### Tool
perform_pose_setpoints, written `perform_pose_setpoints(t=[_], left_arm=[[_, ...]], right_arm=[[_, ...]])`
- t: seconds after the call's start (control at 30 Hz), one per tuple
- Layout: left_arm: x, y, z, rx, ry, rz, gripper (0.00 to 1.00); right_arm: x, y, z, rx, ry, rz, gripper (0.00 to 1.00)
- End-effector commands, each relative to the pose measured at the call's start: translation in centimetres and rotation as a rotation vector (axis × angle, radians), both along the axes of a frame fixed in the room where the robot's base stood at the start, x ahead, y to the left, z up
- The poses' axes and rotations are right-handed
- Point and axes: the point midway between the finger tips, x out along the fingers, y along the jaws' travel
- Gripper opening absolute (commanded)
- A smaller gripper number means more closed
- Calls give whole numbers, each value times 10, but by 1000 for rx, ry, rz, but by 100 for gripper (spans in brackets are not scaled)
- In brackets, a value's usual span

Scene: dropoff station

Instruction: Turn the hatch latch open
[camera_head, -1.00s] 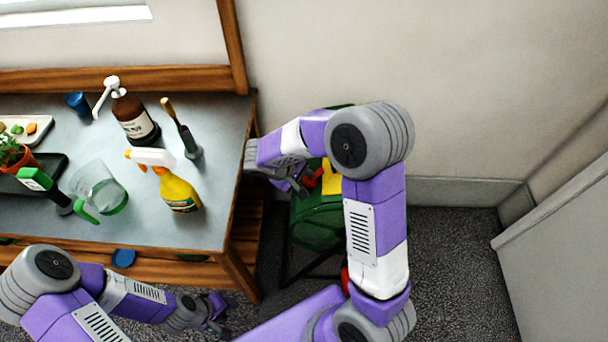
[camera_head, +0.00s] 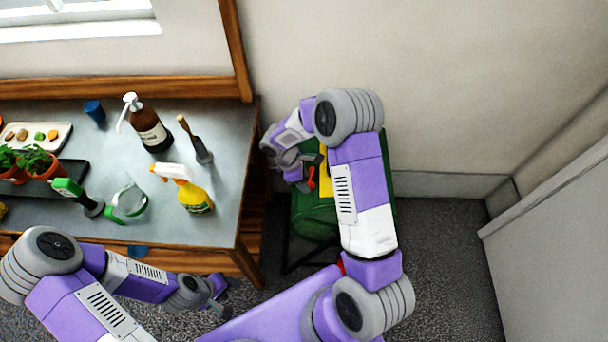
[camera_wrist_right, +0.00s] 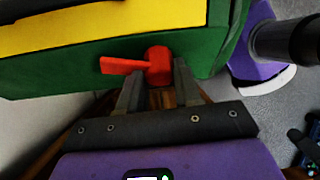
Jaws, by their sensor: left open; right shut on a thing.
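My right gripper (camera_head: 303,180) is shut on the latch. My left gripper (camera_head: 221,294) is open and empty, low in front of the table, away from the box.
A wall is behind the box. Dark carpet (camera_head: 450,250) lies free between it and a pale cabinet (camera_head: 555,255).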

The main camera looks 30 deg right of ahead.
Motion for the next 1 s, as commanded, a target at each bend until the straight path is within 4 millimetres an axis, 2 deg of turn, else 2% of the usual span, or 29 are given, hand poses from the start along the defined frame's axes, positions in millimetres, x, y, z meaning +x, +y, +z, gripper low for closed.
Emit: perform_pose_setpoints(t=[0.03,0.3,0.6,1.0], left_arm=[[0,0,9,0,0,0,43],[0,0,24,0,0,0,43],[0,0,31,0,0,0,43],[0,0,32,0,0,0,43]], right_arm=[[1,0,4,16,24,26,3],[2,0,2,90,145,171,3],[2,0,0,137,222,263,3],[2,0,0,148,243,288,3]])
